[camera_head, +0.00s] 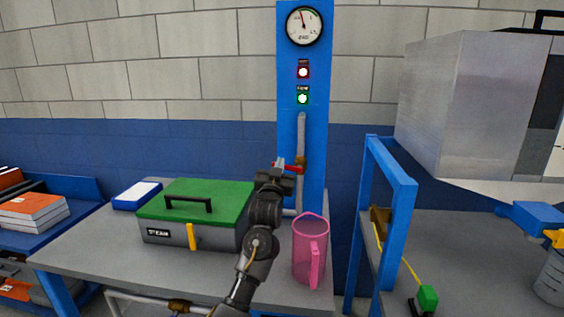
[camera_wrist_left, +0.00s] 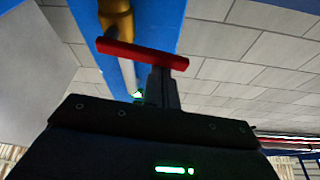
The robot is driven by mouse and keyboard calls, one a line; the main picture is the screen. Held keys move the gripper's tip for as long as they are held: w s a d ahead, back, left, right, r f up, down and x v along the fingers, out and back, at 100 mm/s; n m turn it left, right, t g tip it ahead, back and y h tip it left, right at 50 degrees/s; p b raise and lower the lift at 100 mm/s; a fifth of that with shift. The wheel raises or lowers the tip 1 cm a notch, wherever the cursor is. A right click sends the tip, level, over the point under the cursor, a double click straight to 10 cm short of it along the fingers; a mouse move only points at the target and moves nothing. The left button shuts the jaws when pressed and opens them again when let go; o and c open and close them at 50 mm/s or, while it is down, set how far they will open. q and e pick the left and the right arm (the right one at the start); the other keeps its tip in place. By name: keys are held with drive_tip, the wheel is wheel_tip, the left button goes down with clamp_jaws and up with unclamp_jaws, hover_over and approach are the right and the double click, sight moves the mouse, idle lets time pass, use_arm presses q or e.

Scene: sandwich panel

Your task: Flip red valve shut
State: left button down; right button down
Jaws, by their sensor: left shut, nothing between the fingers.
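The red valve handle (camera_head: 291,167) sits on a brass valve body (camera_head: 300,161) on the grey vertical pipe (camera_head: 301,132) of the blue panel. The handle lies roughly crosswise to the pipe, its free end pointing left. In the left wrist view the red handle (camera_wrist_left: 140,54) spans across the pipe, next to the brass body (camera_wrist_left: 115,20). My left gripper (camera_head: 283,172) is shut and empty at the handle's free end. Its fingers (camera_wrist_left: 160,85) reach up to the handle; I cannot tell if they touch it. My right gripper is not in view.
A green-lidded toolbox (camera_head: 210,196) and a blue-and-white box (camera_head: 137,195) stand on the grey table (camera_head: 95,245) left of my arm. A pink transparent pitcher (camera_head: 308,255) stands close to my forearm's right. A blue frame (camera_head: 395,180) rises further right. The panel has a gauge (camera_head: 304,25).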

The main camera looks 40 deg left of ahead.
use_arm(q)
drive_tip(key=shift+a+f+n+g+y, duration=0.1)
drive_tip(key=shift+f+n+g+y, duration=0.2)
drive_tip(key=shift+n, duration=0.4)
drive_tip(key=shift+a+f+n+g+y, duration=0.1)
drive_tip(key=shift+f+n+y, duration=0.1)
drive_tip(key=shift+n+y, duration=0.35)
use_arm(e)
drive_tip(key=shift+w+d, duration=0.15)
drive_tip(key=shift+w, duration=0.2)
use_arm(q)
drive_tip(key=shift+n, duration=0.25)
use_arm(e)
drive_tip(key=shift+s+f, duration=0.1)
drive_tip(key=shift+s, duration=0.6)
